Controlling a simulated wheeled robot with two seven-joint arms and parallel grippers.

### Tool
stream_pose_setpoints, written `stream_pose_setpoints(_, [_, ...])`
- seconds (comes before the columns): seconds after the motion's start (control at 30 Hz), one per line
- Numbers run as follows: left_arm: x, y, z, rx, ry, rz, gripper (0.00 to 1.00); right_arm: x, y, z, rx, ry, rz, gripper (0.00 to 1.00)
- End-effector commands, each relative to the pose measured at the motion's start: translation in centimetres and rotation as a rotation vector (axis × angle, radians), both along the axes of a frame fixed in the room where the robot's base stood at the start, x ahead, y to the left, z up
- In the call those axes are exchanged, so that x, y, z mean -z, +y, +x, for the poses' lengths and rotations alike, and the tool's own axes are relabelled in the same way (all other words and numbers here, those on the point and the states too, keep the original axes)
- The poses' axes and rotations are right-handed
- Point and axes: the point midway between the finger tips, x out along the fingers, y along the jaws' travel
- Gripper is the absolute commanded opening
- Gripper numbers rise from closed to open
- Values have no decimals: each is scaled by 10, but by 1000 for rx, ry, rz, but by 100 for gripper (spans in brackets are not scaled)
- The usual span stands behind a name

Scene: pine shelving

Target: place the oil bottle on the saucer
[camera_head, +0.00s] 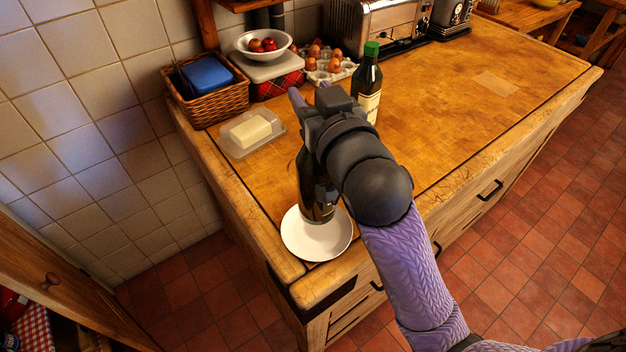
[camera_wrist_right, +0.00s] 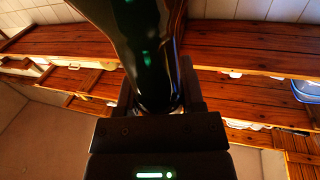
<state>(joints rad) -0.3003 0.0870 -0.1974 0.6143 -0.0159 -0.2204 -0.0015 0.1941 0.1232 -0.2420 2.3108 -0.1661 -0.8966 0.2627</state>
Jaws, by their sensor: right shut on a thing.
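A dark glass bottle, which I take to be the oil bottle (camera_head: 312,195), hangs or stands upright below my right gripper (camera_head: 318,140) in the head view. The gripper is shut on it and hides its upper part. The bottle's base is over the white saucer (camera_head: 296,238) at the counter's near corner; whether it touches the saucer I cannot tell. In the right wrist view the dark green bottle (camera_wrist_right: 145,50) fills the space between the fingers. My left gripper is not in view.
Another dark bottle with a green cap (camera_head: 367,85) stands behind my right gripper. A butter dish (camera_head: 250,132), wicker basket (camera_head: 208,95), fruit bowl (camera_head: 264,43), eggs (camera_head: 322,62) and toaster (camera_head: 385,30) line the wall side. The counter's right part (camera_head: 480,115) is clear.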

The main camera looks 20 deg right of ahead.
Motion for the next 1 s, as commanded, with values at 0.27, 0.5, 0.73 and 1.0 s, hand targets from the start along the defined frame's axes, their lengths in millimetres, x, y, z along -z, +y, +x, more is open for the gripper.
stream_pose_setpoints(0.27, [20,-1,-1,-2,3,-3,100,41,0,0,0,-2,0,0])
stream_pose_setpoints(0.5, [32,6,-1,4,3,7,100,71,0,0,0,-3,0,0])
stream_pose_setpoints(0.73, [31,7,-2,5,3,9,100,70,0,0,0,-4,0,0])
stream_pose_setpoints(1.0, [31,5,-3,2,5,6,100,72,0,0,1,0,0,85])
